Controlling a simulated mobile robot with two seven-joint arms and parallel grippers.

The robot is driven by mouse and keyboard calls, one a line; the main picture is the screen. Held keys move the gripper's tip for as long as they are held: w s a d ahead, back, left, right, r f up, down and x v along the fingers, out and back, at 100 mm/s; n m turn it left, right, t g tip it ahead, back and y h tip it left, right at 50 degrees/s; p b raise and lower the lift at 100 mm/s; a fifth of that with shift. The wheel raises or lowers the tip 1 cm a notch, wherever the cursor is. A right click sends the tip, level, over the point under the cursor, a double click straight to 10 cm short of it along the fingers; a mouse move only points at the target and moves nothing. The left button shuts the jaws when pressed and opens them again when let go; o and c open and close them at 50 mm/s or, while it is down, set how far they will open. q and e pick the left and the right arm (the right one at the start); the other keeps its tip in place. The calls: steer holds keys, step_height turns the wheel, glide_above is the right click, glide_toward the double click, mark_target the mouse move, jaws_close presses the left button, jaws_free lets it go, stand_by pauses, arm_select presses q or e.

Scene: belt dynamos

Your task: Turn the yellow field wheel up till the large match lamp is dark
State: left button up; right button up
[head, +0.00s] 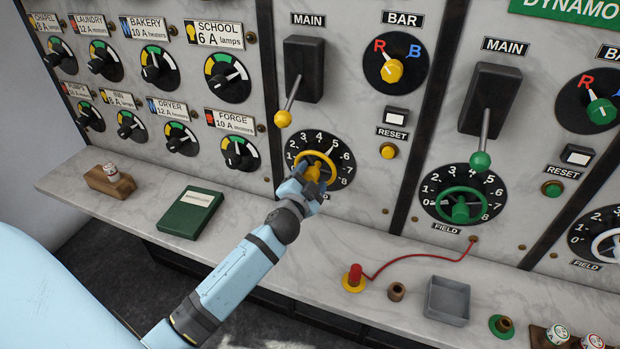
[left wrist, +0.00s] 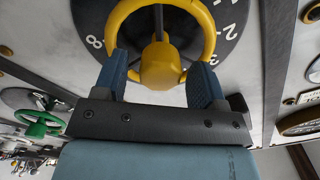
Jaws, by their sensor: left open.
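The yellow field wheel (head: 318,153) is mounted on a black dial numbered 0 to 8, under a yellow-knobbed lever. My left gripper (head: 308,182) is at the wheel's lower left and hides part of it. In the left wrist view the open fingers of the gripper (left wrist: 163,82) stand either side of the wheel's yellow hub (left wrist: 160,62), close to the rim. I cannot tell whether they touch it. The wheel's pointer reading cannot be made out. I do not see the large match lamp in either view. My right gripper is not in view.
A green field wheel (head: 460,205) and green-knobbed lever (head: 481,160) are to the right. The marble ledge holds a green book (head: 190,213), a wooden block (head: 110,181), a red plug (head: 354,277) on a red cord and a grey tray (head: 447,300).

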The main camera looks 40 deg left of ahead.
arm_select(q)
steer(key=b+v, duration=0.3)
steer(key=v, duration=1.1)
steer(key=shift+w+f, duration=0.1)
steer(key=shift+f, duration=0.05)
stand_by(2.2)
steer(key=s+d+f+n+g+h+p, duration=0.1)
steer(key=s+d+f+g+h+p, duration=0.1)
steer(key=s+d+f, duration=0.4)
steer(key=s+d+f+n+g+h+p, duration=0.2)
steer(key=s+d+f+g+h, duration=0.2)
steer(key=f, duration=0.9)
steer(key=s+d+h, duration=0.1)
steer(key=s+d, duration=0.2)
steer(key=shift+s+d+h, duration=0.2)
steer(key=shift+s+h, duration=0.1)
steer(key=shift+f, duration=0.1)
